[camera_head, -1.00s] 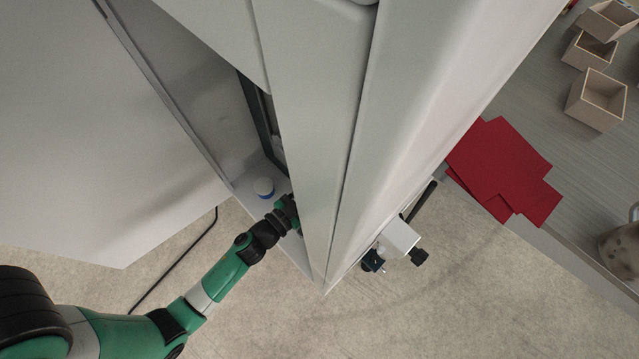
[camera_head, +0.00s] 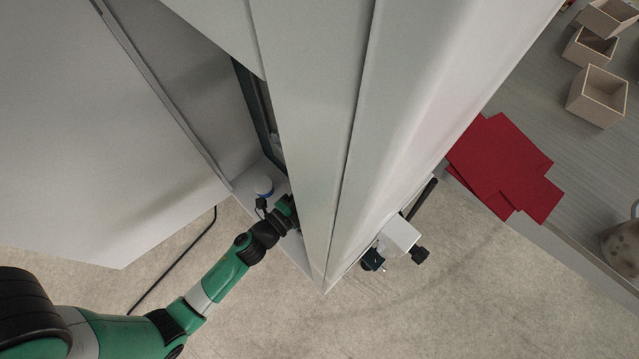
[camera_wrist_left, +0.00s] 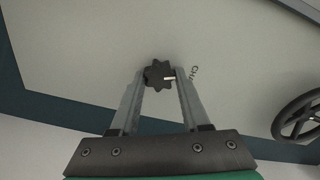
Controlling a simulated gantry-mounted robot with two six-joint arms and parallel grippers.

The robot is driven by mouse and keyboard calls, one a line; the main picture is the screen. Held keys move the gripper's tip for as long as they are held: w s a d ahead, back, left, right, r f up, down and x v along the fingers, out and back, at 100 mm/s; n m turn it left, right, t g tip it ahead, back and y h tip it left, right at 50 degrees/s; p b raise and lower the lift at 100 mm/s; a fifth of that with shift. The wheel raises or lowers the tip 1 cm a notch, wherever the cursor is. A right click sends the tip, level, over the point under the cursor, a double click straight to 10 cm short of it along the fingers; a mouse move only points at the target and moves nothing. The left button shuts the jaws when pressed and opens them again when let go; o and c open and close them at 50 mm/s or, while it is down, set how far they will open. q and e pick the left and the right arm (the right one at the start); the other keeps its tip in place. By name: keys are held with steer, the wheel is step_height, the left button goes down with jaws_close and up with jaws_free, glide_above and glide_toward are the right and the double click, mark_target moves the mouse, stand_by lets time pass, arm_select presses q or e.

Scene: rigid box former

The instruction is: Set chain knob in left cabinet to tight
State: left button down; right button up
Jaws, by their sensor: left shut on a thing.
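The chain knob (camera_wrist_left: 157,75) is a dark, lobed knob with a pale pointer mark, seen in the left wrist view on a light panel. Partly hidden lettering starting "CH" (camera_wrist_left: 194,72) is printed beside it. My left gripper (camera_wrist_left: 160,78) has its two fingers on either side of the knob and is shut on it. In the head view my left arm reaches into the open left cabinet (camera_head: 225,125), and the gripper's fingers are hidden by the cabinet frame. The pointer's setting cannot be read. My right gripper is not in view.
A dark handwheel (camera_wrist_left: 298,117) sits right of the knob on the panel. The open cabinet door (camera_head: 90,150) stands at the left. Red sheets (camera_head: 503,165) and wooden boxes (camera_head: 597,97) lie at the right.

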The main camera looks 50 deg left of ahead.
arm_select(q)
steer(key=m, duration=0.4)
stand_by(0.5)
steer(key=shift+c, duration=1.9)
jaws_free()
steer(key=s, duration=1.1)
steer(key=shift+s+d, duration=0.3)
steer(key=shift+d, duration=0.1)
